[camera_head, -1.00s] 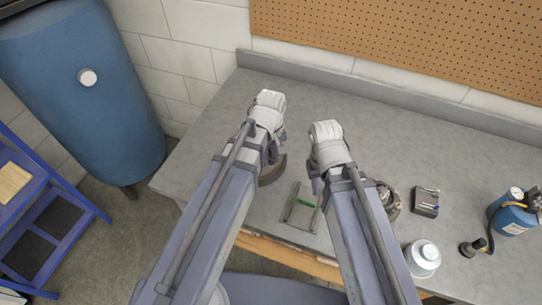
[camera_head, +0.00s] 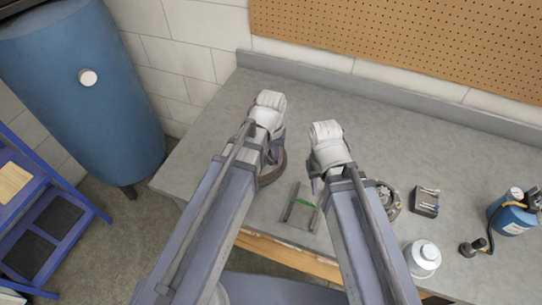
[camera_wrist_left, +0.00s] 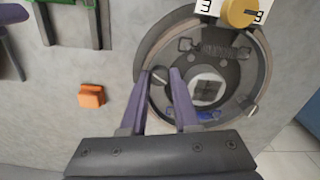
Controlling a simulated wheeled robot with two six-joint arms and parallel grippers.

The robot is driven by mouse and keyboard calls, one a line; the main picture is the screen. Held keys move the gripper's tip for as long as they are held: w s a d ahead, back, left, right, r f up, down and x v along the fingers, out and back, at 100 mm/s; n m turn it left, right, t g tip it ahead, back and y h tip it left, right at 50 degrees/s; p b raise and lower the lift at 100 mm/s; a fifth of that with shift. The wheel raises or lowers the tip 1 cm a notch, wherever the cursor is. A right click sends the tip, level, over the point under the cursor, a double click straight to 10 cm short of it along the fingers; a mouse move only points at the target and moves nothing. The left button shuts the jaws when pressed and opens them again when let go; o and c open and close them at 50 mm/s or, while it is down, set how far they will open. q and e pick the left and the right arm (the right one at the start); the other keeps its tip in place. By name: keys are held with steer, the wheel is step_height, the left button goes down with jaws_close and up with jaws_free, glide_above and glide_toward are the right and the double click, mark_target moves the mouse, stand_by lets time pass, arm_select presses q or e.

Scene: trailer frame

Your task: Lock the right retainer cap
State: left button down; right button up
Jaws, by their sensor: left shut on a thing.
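The round brake assembly (camera_wrist_left: 216,60) fills the right of the left wrist view. It has a pale square hub piece at its centre, and part of its dark rim (camera_head: 272,173) shows in the head view. My left gripper (camera_wrist_left: 161,72) is over its left side, with its two fingers on a small slotted retainer cap (camera_wrist_left: 160,76). The other slotted retainer cap (camera_wrist_left: 250,107) lies at the assembly's right, apart from the fingers. My right gripper (camera_head: 317,184) hangs above the bench near the tray; its jaws are too small and hidden to judge.
A yellow knob (camera_wrist_left: 239,11) with a numbered white plate overhangs the assembly's top. An orange block (camera_wrist_left: 92,96) lies to its left. On the bench are a tray with a green item (camera_head: 303,203), a second round assembly (camera_head: 389,201), a white canister (camera_head: 424,257) and a blue torch bottle (camera_head: 511,216).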

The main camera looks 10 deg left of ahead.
mark_target(271, 159)
arm_select(q)
steer(key=m, duration=0.5)
steer(key=shift+m, duration=0.3)
steer(key=m, duration=0.5)
steer(key=shift+m, duration=0.4)
steer(key=c, duration=0.6)
jaws_free()
steer(key=shift+c, duration=0.2)
steer(key=shift+r, duration=0.15)
arm_select(e)
steer(key=shift+r, duration=0.15)
arm_select(q)
step_height(271, 159, up, 8)
steer(key=p, duration=0.8)
steer(key=shift+f, duration=0.2)
arm_select(e)
step_height(271, 159, up, 8)
steer(key=shift+f, duration=0.25)
